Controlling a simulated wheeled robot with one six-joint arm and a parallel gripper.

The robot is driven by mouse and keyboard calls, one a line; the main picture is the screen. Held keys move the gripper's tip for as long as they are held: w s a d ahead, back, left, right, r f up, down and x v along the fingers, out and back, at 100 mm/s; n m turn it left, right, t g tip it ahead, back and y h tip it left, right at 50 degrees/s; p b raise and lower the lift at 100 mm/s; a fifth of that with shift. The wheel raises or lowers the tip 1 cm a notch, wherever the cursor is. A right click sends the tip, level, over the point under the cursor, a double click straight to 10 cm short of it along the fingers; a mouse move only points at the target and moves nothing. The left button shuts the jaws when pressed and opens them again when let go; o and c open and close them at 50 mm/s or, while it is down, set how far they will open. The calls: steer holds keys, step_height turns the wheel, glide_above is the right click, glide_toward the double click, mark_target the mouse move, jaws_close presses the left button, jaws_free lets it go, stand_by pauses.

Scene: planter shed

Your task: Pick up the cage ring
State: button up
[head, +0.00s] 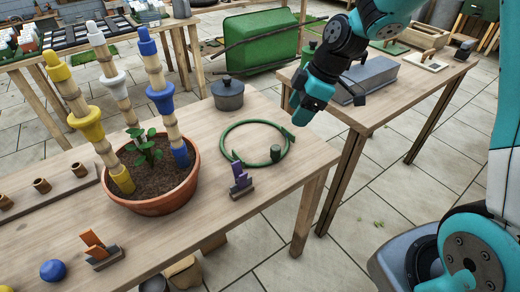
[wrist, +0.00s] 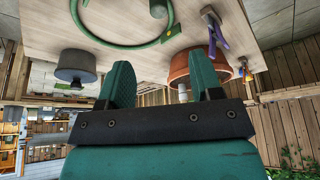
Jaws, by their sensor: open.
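The cage ring, a thin green hoop (head: 222,144), lies flat on the wooden table right of the planter pot. It has a green clasp-like tab at its right side, and a short green cylinder stands inside the hoop near its front right. In the wrist view, part of the ring (wrist: 113,42) shows at the top, beyond the fingers; the rest is cut off. My gripper (head: 297,108) hangs above and beyond the ring's right side, apart from it. Its two green fingers (wrist: 163,82) are apart in the wrist view, with nothing held between them.
A terracotta pot (head: 160,205) holds a plant and three tall stakes. A dark lidded pot (head: 228,94) stands behind the ring. A purple clip (head: 240,183) stands in front of it. A second table (head: 388,108) with a grey box (head: 368,80) stands at the right.

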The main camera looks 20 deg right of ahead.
mark_target(277, 147)
steer(key=x, duration=0.9)
steer(key=shift+f, duration=0.15)
steer(key=shift+d+x, duration=0.15)
steer(key=shift+x, duration=1.2)
steer(key=shift+d+x, duration=0.1)
steer(key=shift+x, duration=1.3)
steer(key=c, duration=1)
